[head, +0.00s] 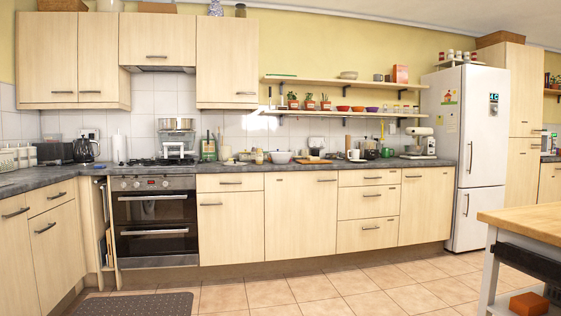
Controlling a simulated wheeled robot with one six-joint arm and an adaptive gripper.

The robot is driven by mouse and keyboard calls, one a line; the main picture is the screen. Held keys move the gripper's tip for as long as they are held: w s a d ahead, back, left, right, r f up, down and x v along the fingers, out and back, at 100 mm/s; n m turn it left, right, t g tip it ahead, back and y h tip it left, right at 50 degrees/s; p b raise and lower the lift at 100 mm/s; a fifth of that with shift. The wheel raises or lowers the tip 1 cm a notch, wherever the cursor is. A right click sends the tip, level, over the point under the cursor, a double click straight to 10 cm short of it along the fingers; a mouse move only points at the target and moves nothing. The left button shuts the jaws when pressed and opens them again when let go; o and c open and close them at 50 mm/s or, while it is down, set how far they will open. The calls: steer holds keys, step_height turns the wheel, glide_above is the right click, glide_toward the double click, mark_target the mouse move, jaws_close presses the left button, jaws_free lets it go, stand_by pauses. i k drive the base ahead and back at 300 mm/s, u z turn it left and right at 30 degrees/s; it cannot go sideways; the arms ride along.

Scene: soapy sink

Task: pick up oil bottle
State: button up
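I cannot tell for certain which thing is the oil bottle. A greenish upright container (208,148) stands on the back counter just right of the hob, and it may be a bottle. A small bottle or jar (259,156) stands farther right, left of a white bowl (280,157). A clear glass vessel (215,8) stands on top of the wall cabinets. All are small and far away. My gripper is not in view.
A dark counter (325,161) runs along the back wall above an oven (155,218). A white fridge (467,150) stands right. The tiled floor between is mostly clear; a dark mat (135,304) lies left.

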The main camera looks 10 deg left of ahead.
mark_target(258, 152)
steer(key=k, duration=0.6)
steer(key=u, duration=0.6)
steer(key=i, duration=1.25)
steer(key=u, duration=0.75)
steer(key=i, duration=3.9)
steer(key=z, duration=1.35)
steer(key=i, duration=1.1)
steer(key=z, duration=1.05)
